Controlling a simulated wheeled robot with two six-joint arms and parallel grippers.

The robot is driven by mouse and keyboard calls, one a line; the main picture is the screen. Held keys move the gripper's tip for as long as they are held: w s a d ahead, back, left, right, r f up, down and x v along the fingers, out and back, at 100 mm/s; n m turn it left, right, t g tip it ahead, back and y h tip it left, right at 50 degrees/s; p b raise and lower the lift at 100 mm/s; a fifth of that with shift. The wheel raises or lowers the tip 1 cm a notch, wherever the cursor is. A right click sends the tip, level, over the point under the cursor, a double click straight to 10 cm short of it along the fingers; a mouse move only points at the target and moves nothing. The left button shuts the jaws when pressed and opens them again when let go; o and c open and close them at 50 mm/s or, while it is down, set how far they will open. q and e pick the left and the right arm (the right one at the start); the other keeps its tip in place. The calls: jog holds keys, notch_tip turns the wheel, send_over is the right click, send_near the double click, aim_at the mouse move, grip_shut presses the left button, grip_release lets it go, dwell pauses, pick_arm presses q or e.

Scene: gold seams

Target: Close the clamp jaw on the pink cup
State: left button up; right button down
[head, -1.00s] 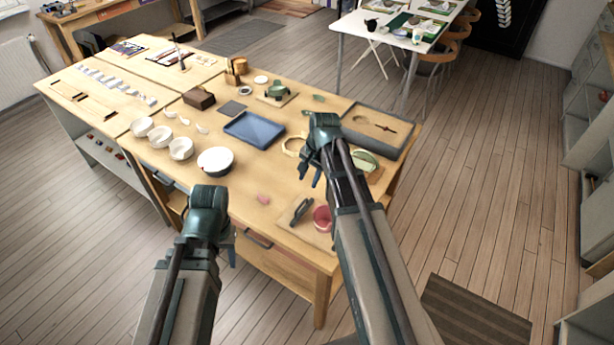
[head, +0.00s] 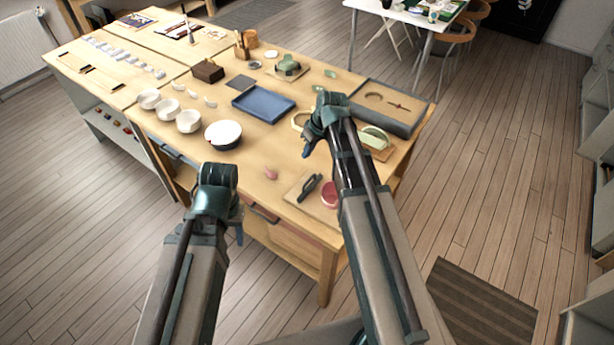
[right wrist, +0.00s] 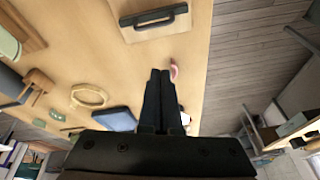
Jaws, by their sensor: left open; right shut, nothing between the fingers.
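The pink cup (head: 330,194) stands near the front right corner of the worktable, partly covered by my right arm. The dark clamp jaw (head: 309,187) is left of the cup on a pale board (head: 297,190), with a gap between them in the head view. My left gripper (head: 238,236) is open, in front of the table edge.
A pink piece (head: 271,173) lies left of the clamp board. A blue tray (head: 263,104), a white bowl (head: 223,134) and smaller white cups are farther back. A grey tray (head: 390,108) and a green piece on a board (head: 374,138) are right of my right gripper.

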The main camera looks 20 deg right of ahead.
jog(key=n, duration=0.3)
jog(key=shift+w+a+f, duration=0.25)
jog(key=shift+w+f, duration=0.05)
jog(key=shift+w, duration=0.05)
jog(key=shift+b, duration=0.3)
jog(key=b, duration=1)
send_over(310, 185)
jog(key=w+a, duration=0.3)
jog(key=w, duration=0.1)
notch_tip(310, 185, down, 10)
jog(key=shift+s+a+r, duration=0.15)
jog(key=s+d, duration=0.2)
jog(key=shift+s+f, duration=0.2)
jog(key=shift+s, duration=0.2)
jog(key=shift+s+d, duration=0.15)
jog(key=s+d, duration=0.2)
jog(key=s, duration=0.1)
jog(key=shift+d, duration=0.15)
jog(key=shift+w, duration=0.15)
